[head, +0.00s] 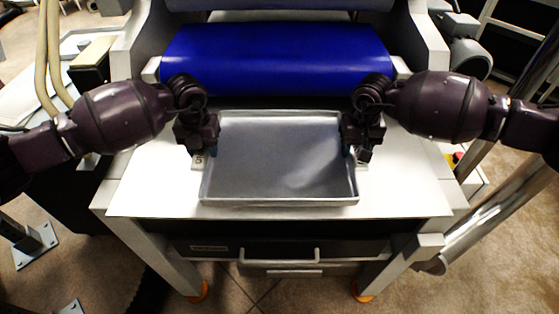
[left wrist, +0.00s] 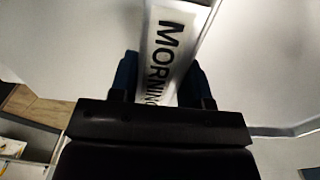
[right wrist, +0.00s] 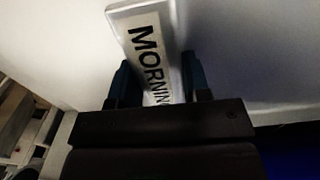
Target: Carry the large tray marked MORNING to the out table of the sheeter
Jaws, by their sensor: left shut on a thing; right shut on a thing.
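The large grey metal tray (head: 280,157) lies on or just above the white out table (head: 405,190) of the sheeter, in front of the blue roller; the head view does not settle whether it touches. My left gripper (head: 207,148) is shut on the tray's left side, and my right gripper (head: 354,148) is shut on its right side. A white label reading MORNING shows between the fingers in the left wrist view (left wrist: 165,45) and in the right wrist view (right wrist: 150,45). The tray looks level and empty.
The blue roller (head: 275,58) of the sheeter stands close behind the tray. Bare white table top lies left, right and in front of it. A drawer with a handle (head: 279,256) is below the table's front edge. A metal pole (head: 495,225) stands at right.

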